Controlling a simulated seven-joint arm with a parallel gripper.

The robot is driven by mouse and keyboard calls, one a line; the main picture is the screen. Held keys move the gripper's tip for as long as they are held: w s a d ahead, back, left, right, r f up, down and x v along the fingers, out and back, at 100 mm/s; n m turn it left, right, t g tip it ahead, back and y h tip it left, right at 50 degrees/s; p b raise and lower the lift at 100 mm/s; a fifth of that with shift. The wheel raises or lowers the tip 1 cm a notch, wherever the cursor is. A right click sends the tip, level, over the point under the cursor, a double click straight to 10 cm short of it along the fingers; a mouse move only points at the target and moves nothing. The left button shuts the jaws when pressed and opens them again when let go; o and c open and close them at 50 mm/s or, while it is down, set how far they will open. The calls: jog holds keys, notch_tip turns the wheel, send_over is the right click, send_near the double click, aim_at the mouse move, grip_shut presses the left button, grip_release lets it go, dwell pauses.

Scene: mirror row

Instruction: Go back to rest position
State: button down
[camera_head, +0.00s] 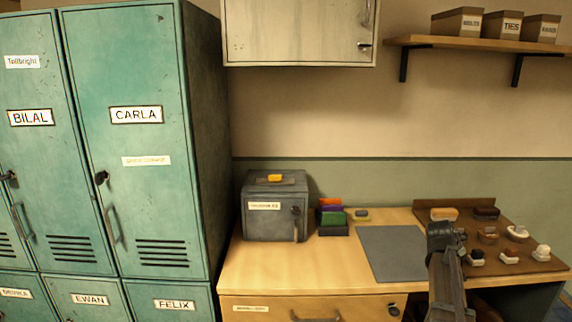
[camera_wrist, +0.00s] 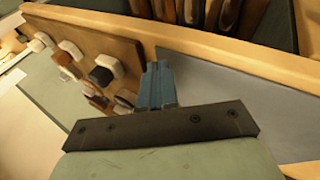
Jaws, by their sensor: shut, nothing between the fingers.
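My gripper (camera_head: 441,236) is over the right part of the wooden desk, between the grey mat and the brown board as the head view shows it. In the wrist view its blue fingers (camera_wrist: 157,84) are together, with nothing between them. My dark arm rises from the bottom edge of the head view and hides part of the desk and board behind it.
The grey mat (camera_head: 392,252) is bare. The brown board (camera_head: 540,240) holds several small brushes or blocks. Green lockers (camera_head: 140,190) rise beyond the desk's left end.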

jog(key=s+d+f+m+g+h, duration=0.25)
jog(key=s+d+f, duration=0.25)
jog(key=s+d, duration=0.3)
jog(key=s+a+f+g+y, duration=0.15)
jog(key=s+a+f, duration=0.25)
jog(key=a+f, duration=0.8)
jog(key=s+a+f+g+y, duration=0.1)
jog(key=s+a+f+y, duration=0.2)
jog(key=a+f, duration=0.9)
jog(key=s+a+f+g+y, duration=0.1)
jog(key=s+a+f, duration=0.5)
jog(key=s, duration=0.4)
jog(key=s+a+f+g+y, duration=0.1)
jog(key=s+a+f+g, duration=0.1)
jog(key=s+a+f, duration=0.3)
jog(key=s+a+f+g+y, duration=0.2)
jog(key=s+a+f, duration=0.4)
jog(key=s+f, duration=0.4)
jog(key=s, duration=0.5)
jog(key=shift+s+a+n, duration=0.25)
jog(key=shift+a+n, duration=0.1)
jog(key=c, duration=1.8)
grip_release()
jog(key=shift+c, duration=0.2)
